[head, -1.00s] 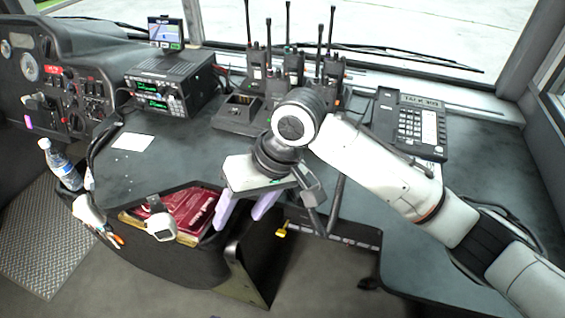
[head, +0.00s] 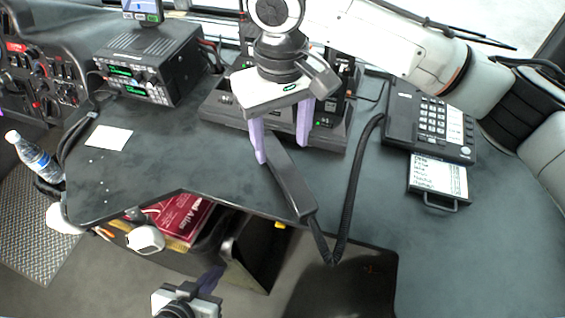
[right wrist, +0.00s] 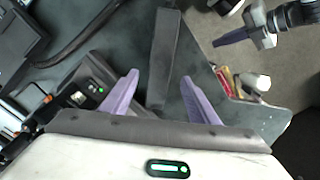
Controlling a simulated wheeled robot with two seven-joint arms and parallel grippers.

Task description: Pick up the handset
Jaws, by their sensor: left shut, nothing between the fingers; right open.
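The handset (head: 290,178) is a long black bar lying at the front edge of the dark desk. A black coiled cord runs from it to the desk phone (head: 430,122). My right gripper (head: 283,152) is open above the handset's far part, its purple fingers on either side of it in the picture. In the right wrist view the handset (right wrist: 166,50) runs up between the spread fingers (right wrist: 160,79); I cannot tell if they touch it. My left gripper (head: 208,283) is shut and empty, low in front of the desk; it also shows in the right wrist view (right wrist: 232,37).
A charger base (head: 225,112) with radios stands behind the handset, close to my right fingers. A radio unit (head: 150,62), a white paper (head: 109,137) and a water bottle (head: 34,155) are at the left. A red book (head: 170,222) sits in an opening below the desk.

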